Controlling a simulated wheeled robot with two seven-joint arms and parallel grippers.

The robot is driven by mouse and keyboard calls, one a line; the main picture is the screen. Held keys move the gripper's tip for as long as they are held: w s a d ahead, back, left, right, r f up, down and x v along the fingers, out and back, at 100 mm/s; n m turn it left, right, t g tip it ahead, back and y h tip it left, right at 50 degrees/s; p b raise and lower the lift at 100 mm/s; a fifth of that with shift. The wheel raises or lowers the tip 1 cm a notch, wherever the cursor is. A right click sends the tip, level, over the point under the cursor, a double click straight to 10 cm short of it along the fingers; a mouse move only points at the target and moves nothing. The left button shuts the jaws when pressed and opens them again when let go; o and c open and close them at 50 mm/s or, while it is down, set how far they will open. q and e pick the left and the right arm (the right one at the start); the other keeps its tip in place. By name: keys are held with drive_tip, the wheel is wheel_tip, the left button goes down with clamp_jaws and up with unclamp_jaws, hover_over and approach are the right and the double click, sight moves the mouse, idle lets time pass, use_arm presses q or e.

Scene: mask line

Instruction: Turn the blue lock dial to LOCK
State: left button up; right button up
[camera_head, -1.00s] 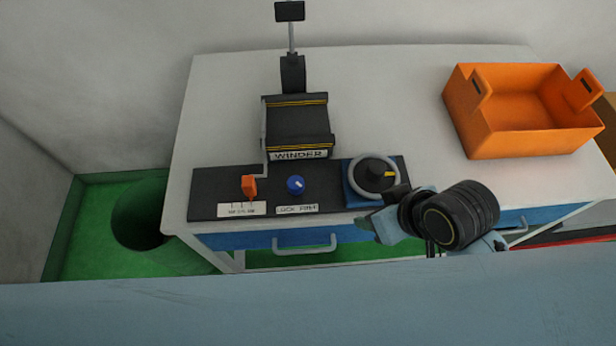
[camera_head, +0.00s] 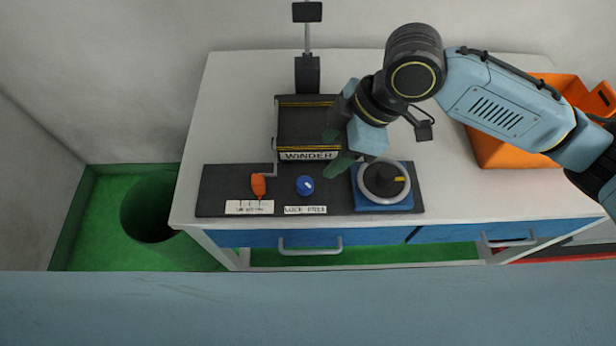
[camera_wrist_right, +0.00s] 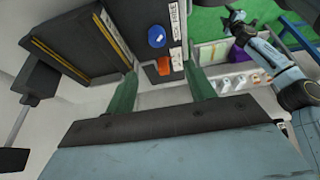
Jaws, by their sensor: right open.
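The blue lock dial (camera_head: 305,185) sits on the black panel at the front of the table, above a small white label reading LOCK and FREE. It has a light pointer mark. In the right wrist view the dial (camera_wrist_right: 157,36) shows beyond and between the fingers. My right gripper (camera_head: 338,150) is open with green fingertips, above and to the right of the dial, near the winder's front right corner. In the wrist view its two fingers (camera_wrist_right: 160,88) are apart with nothing between them, and they do not touch the dial.
An orange lever (camera_head: 258,186) stands left of the dial, and a grey handwheel (camera_head: 384,182) on a blue base right of it. The black winder (camera_head: 306,128) is behind. An orange crate (camera_head: 490,150) stands at the right, partly behind my right arm. Table space at the left is clear.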

sight(306, 183)
drive_tip(key=x, duration=0.3)
drive_tip(key=b+x, duration=0.1)
drive_tip(key=x, duration=0.3)
drive_tip(key=b+x, duration=0.1)
drive_tip(key=x, duration=0.3)
drive_tip(key=shift+w+d+f, duration=0.15)
drive_tip(key=shift+d+f, duration=0.15)
drive_tip(key=shift+d, duration=0.05)
use_arm(q)
drive_tip(key=shift+a+f, duration=1.15)
drive_tip(key=shift+f, duration=0.05)
use_arm(e)
drive_tip(key=shift+a+f, duration=0.25)
drive_tip(key=shift+f, duration=0.4)
use_arm(q)
drive_tip(key=shift+d, duration=0.15)
use_arm(e)
drive_tip(key=shift+c, duration=1.3)
drive_tip(key=c, duration=0.7)
use_arm(q)
drive_tip(key=shift+w+d+r, duration=0.1)
drive_tip(key=shift+w+r, duration=0.05)
